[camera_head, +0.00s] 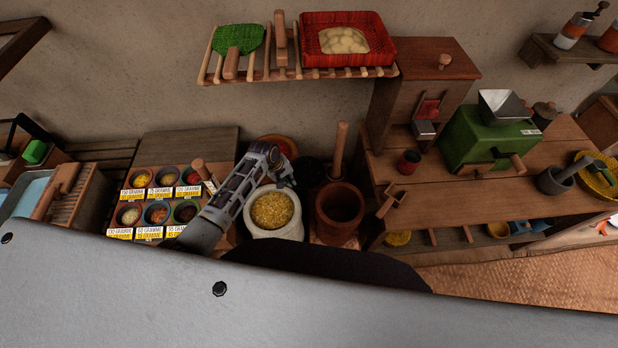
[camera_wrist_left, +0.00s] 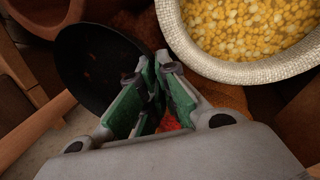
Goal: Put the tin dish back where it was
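I cannot pick out the tin dish for certain in either view. A dark, shallow round vessel (camera_wrist_left: 82,62) lies past my left fingertips in the wrist view; it shows as a dark round shape (camera_head: 309,172) right of the corn sack in the head view. My left gripper (camera_head: 279,162) is over the back rim of the sack. In the wrist view, its green-padded fingers (camera_wrist_left: 156,66) come together at the tips, with nothing clearly held between them. They overlap the vessel's right edge; contact cannot be told. My right gripper is out of view.
The corn sack (camera_head: 273,211) and a brown mortar (camera_head: 339,205) with an upright pestle stand close by. A reddish round dish (camera_head: 278,146) is behind the sack. Labelled spice bowls (camera_head: 155,214) lie left. A slatted shelf (camera_head: 250,76) hangs above; a green mill (camera_head: 487,138) stands right.

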